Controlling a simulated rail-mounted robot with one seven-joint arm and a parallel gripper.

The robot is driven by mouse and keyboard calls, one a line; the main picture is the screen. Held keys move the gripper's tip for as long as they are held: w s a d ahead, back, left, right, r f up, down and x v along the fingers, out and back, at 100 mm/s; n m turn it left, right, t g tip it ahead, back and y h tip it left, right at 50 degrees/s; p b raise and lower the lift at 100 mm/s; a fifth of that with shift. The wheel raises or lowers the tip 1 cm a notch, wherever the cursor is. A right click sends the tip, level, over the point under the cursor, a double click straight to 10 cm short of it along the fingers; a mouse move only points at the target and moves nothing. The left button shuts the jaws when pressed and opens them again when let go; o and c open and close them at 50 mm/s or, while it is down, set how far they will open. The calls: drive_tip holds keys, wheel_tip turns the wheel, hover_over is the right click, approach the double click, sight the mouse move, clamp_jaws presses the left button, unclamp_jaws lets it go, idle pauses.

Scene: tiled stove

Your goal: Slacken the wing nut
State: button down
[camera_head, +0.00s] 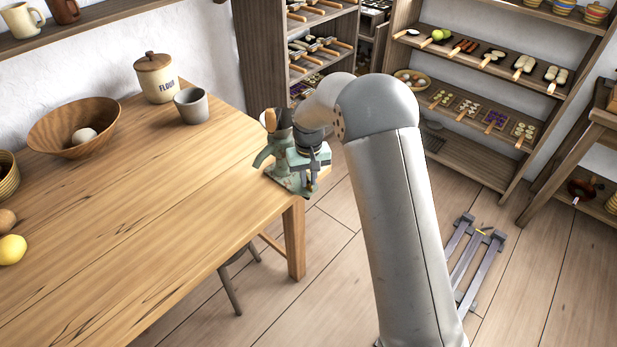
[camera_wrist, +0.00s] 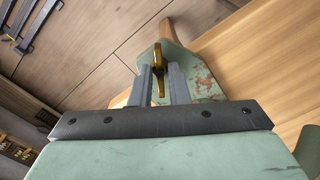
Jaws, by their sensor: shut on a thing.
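The brass wing nut (camera_wrist: 158,62) sits on a green metal device (camera_wrist: 195,70) with worn, reddish patches in the wrist view. My gripper (camera_wrist: 161,80) has its two grey fingers on either side of the wing nut and is shut on it. In the head view the green device (camera_head: 268,155) is at the table's right corner, and my gripper (camera_head: 308,178) is down beside it. The wing nut is hidden there behind my gripper.
The wooden table (camera_head: 150,210) holds a flour jar (camera_head: 156,80), a grey cup (camera_head: 191,105), a wooden bowl (camera_head: 60,135) and a lemon (camera_head: 12,249). Shelves (camera_head: 470,75) with food trays stand behind. A grey metal frame (camera_head: 470,260) lies on the floor at right.

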drive_tip(key=shift+a, duration=0.15)
drive_tip(key=n+b, duration=0.1)
drive_tip(key=n, duration=0.3)
drive_tip(key=shift+n, duration=0.4)
drive_tip(key=n, duration=0.5)
drive_tip(key=shift+s, duration=0.15)
drive_tip(key=n, duration=0.5)
drive_tip(key=shift+d+p, duration=0.25)
drive_tip(key=shift+p, duration=0.15)
drive_tip(key=shift+d+n+p, duration=0.15)
drive_tip(key=shift+n+p, duration=0.35)
drive_tip(key=shift+n, duration=1.7)
drive_tip(key=c, duration=1.6)
unclamp_jaws()
